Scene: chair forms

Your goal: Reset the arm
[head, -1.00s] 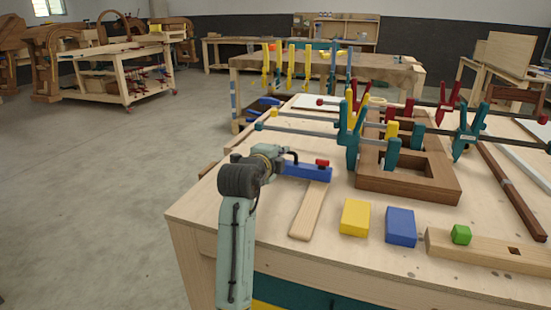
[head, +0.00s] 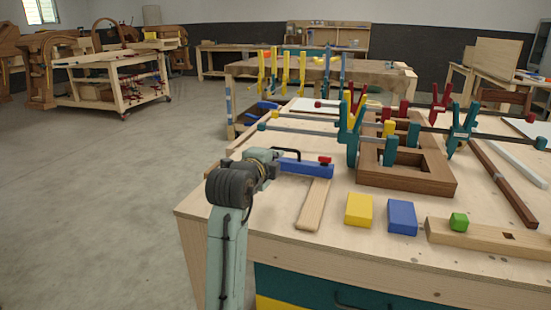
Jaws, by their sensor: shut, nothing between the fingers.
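A blue tool with a red knob and a black handle (head: 312,170) shows just right of the arm's end, by a wooden strip (head: 314,206). Whether the arm touches it cannot be told.
On the bench are a yellow block (head: 359,210), a blue block (head: 402,217), a green cube (head: 459,221) on a wooden beam (head: 485,238), and a brown frame (head: 410,184) with several clamps. Open floor (head: 120,200) lies to the left; other benches stand behind.

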